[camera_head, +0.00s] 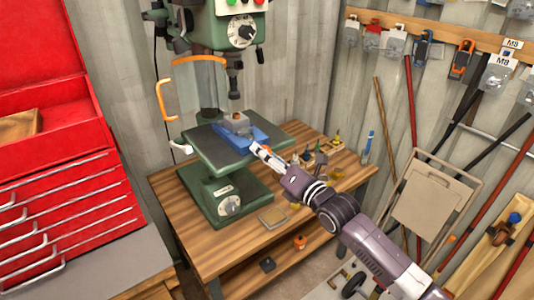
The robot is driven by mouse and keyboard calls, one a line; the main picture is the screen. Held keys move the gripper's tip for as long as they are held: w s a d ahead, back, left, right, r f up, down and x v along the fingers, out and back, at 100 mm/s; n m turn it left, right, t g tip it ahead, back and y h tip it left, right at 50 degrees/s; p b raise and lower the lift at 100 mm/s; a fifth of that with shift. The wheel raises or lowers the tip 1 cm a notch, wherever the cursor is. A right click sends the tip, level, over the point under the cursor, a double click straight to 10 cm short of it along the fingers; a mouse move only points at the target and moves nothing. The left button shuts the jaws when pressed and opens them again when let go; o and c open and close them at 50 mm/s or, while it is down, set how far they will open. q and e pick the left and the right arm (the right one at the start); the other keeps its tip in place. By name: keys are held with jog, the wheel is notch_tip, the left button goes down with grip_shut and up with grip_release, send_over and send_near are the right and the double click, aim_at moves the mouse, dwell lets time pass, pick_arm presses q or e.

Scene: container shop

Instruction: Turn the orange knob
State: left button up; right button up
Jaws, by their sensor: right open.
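A green drill press (212,148) stands on a wooden workbench (190,248). A blue vise (245,136) with a grey block on top sits on its table. My right gripper (259,148) reaches in from the lower right, its fingers open at the vise's right end. A small orange spot (266,149), which looks like the orange knob, shows at the fingertips. The fingers partly hide it, and I cannot tell whether they touch it. My left gripper is not in view.
An orange curved guard (198,60) hangs at the drill press's upper left. Several small bottles and tools stand on the bench right of the vise. A red tool chest (60,190) is at left. Tools hang on the right wall, above a folded beige chair (425,200).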

jog(key=shift+d, duration=0.1)
jog(key=c, duration=1.2)
